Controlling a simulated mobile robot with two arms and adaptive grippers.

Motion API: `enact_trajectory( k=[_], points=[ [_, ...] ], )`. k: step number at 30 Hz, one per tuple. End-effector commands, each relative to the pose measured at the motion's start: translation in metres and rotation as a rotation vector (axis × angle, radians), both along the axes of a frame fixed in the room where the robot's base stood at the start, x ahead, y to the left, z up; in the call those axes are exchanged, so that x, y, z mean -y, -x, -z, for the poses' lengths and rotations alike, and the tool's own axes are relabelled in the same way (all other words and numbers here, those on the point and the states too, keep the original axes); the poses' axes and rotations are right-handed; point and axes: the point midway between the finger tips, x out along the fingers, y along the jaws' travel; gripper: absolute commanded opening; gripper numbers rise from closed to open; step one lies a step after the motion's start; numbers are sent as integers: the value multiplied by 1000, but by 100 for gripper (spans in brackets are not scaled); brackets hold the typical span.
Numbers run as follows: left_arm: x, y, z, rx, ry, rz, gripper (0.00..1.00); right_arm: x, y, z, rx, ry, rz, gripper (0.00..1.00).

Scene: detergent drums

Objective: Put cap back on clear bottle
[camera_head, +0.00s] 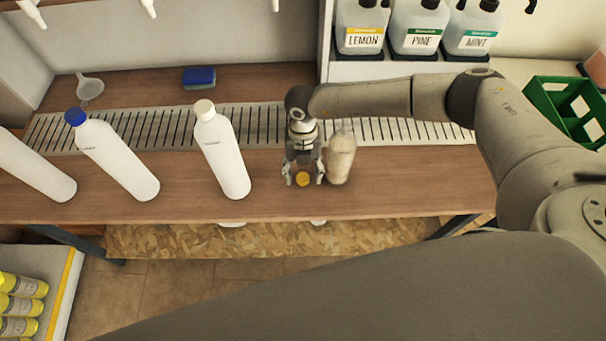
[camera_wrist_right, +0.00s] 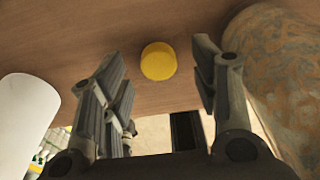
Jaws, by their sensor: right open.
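A yellow cap (camera_head: 303,179) lies on the wooden table near its front edge. It also shows in the right wrist view (camera_wrist_right: 158,61), ahead of and between the fingertips. My right gripper (camera_head: 303,180) is open, pointing down over the cap, its fingers on either side of it without visible contact. Just right of the gripper stands a see-through, beige-looking bottle (camera_head: 341,160), which appears to be the clear bottle. Its mottled side fills the right edge of the right wrist view (camera_wrist_right: 285,75). I cannot make out its mouth clearly. My left gripper is out of view.
A white bottle with a cream cap (camera_head: 224,155) stands left of the gripper. A blue-capped white bottle (camera_head: 118,157) and another white bottle (camera_head: 30,167) stand farther left. A slotted drain strip (camera_head: 260,122) runs behind. A blue sponge (camera_head: 199,78) and funnel (camera_head: 90,88) lie at the back.

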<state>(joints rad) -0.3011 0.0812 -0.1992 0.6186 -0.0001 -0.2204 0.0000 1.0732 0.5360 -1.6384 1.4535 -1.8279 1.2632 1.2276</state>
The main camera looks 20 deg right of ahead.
Motion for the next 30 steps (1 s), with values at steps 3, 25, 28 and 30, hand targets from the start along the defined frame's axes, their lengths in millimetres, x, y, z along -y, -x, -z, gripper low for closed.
enact_trajectory(
  k=[3,25,28,30],
  points=[
    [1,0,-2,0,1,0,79,-1,2,10,-1,0,-1,56],
    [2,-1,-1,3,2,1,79,-1,1,12,1,-1,-1,22],
    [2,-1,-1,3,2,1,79,-1,1,12,1,-1,-1,22],
    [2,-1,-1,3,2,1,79,-1,1,12,1,-1,-1,22]
  ],
)
